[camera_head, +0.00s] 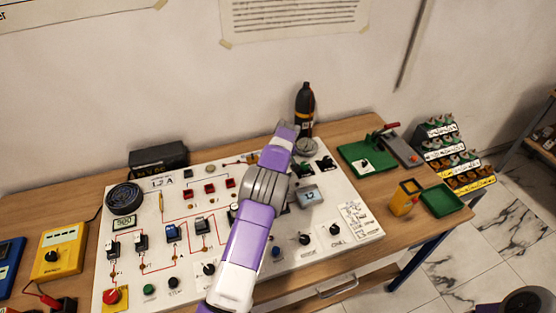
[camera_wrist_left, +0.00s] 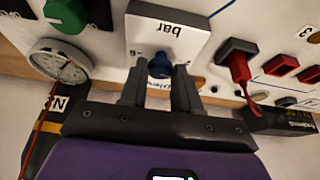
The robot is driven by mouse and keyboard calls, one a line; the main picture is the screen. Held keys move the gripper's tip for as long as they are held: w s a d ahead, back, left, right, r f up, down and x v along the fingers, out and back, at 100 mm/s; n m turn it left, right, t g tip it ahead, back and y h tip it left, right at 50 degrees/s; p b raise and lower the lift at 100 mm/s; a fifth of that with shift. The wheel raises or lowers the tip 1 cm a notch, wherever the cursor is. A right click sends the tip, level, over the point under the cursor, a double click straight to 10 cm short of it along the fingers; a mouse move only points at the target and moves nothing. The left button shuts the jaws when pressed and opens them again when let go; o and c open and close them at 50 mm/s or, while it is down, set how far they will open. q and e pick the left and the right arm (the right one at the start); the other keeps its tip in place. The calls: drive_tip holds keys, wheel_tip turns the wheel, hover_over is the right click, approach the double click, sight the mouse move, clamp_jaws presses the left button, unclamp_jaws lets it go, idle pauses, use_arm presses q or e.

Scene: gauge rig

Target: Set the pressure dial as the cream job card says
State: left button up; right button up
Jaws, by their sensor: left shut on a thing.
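In the left wrist view, a blue knob (camera_wrist_left: 160,66) sits on a white plate marked "bar" (camera_wrist_left: 168,30), seen upside down. My left gripper (camera_wrist_left: 158,88) is shut on this knob, one finger on each side. The knob's pointer and most of its scale are hidden. In the head view, my purple left arm covers the dial. Two cream sheets are taped to the wall: one with lines of text (camera_head: 293,18) too small to read, one cut off at the top left (camera_head: 70,14). My right gripper is not in view.
A round gauge (camera_wrist_left: 62,60) and a green knob (camera_wrist_left: 66,14) are close to my left gripper. A dark cylinder (camera_head: 305,112) stands behind the white panel (camera_head: 185,268).

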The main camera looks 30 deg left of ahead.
use_arm(q)
drive_tip(key=o, duration=1.1)
drive_tip(key=shift+c, duration=0.2)
drive_tip(key=v, duration=0.7)
drive_tip(key=shift+r, duration=0.3)
drive_tip(key=shift+s+d, duration=0.1)
drive_tip(key=shift+d, duration=0.05)
